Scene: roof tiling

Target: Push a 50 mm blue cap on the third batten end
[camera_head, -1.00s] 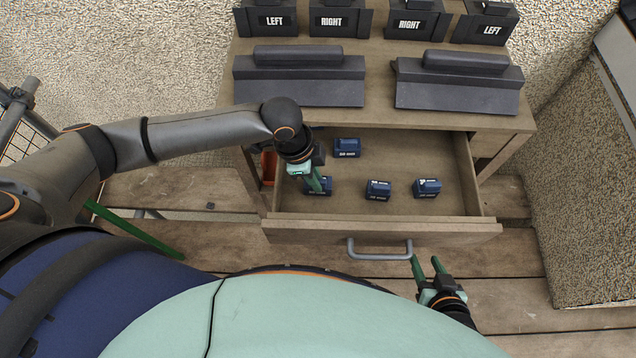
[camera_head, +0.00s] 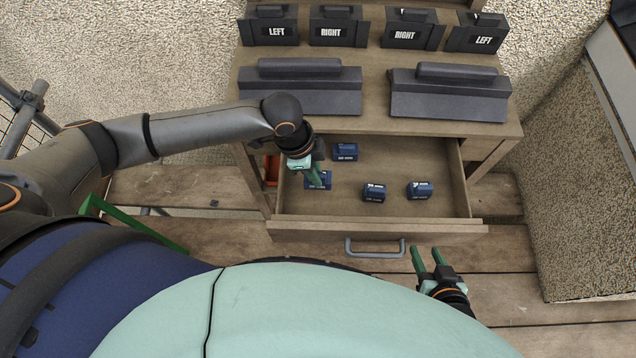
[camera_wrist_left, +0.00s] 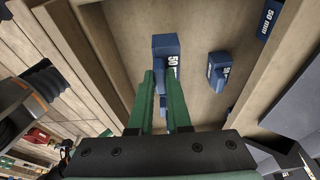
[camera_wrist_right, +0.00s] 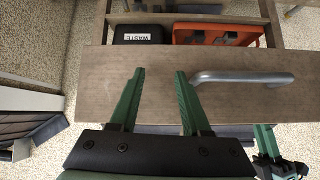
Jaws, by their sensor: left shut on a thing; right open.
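My left gripper (camera_head: 318,174) reaches down into the open drawer. It is shut on a blue cap (camera_head: 324,180) at the drawer's left side. In the left wrist view this cap (camera_wrist_left: 165,48) sits between the green fingertips (camera_wrist_left: 160,74), with a partly visible "50" on its side. Three other blue caps lie in the drawer: one behind (camera_head: 345,151), one at the middle (camera_head: 374,193) and one to the right (camera_head: 420,190). My right gripper (camera_head: 426,250) is open and empty in front of the drawer. No batten end is recognizable.
The drawer front (camera_head: 440,230) has a grey handle (camera_head: 375,250). Above it, the bench holds two dark angled pieces (camera_head: 310,90) (camera_head: 448,95) and several blocks marked LEFT or RIGHT (camera_head: 338,30). A WASTE box (camera_wrist_right: 140,34) and orange case (camera_wrist_right: 215,34) show in the right wrist view.

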